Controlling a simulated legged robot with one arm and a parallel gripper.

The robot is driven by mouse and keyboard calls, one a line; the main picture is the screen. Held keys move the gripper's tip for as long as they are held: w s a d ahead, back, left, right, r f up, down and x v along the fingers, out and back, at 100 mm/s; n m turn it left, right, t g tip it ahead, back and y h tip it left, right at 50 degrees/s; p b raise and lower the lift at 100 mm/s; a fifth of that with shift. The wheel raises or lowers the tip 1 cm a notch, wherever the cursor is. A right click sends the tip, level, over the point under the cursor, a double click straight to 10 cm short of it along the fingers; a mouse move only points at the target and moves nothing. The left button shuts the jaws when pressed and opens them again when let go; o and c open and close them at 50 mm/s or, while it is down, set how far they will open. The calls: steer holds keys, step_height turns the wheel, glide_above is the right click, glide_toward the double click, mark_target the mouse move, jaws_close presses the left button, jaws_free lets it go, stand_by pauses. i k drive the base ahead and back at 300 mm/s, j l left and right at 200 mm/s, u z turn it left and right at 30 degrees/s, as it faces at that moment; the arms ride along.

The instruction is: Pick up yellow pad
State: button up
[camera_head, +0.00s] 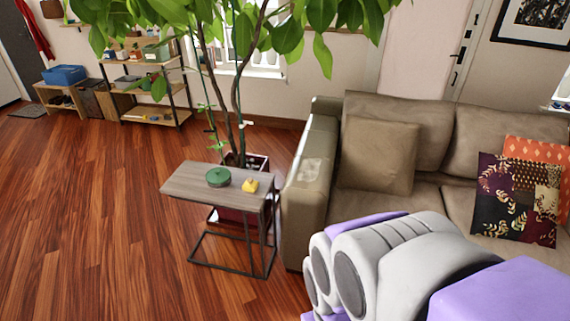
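A small yellow pad (250,185) lies on the right part of a grey wooden side table (190,184), close to its right edge. A round green lidded container (218,177) sits just left of it on the same table top. The two are apart. My arm shows folded in grey and purple at the lower right, in front of the sofa. My gripper is not visible in this view, and nothing touches the pad.
A beige sofa (325,150) stands right of the table, with cushions on it. A potted tree rises behind the table from a dark red pot (258,162); its leaves hang overhead. Wooden floor (95,215) is open to the left. A shelf (150,116) stands at the back wall.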

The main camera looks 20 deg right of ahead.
mark_target(251, 184)
steer(key=i+j+z, duration=0.25)
steer(key=i+j, duration=0.3)
steer(key=i+j+z, duration=0.15)
steer(key=i+j, duration=0.15)
steer(key=i+j+z, duration=0.15)
steer(key=j, duration=0.25)
steer(key=i+j+z, duration=0.1)
steer(key=i+j, duration=0.25)
steer(key=i+j+z, duration=0.15)
steer(key=j, duration=0.25)
steer(key=i+j+z, duration=0.15)
steer(key=i+j, duration=0.15)
steer(key=j, duration=0.15)
steer(key=i+j+z, duration=0.1)
steer(key=j, duration=0.35)
steer(key=i, duration=0.05)
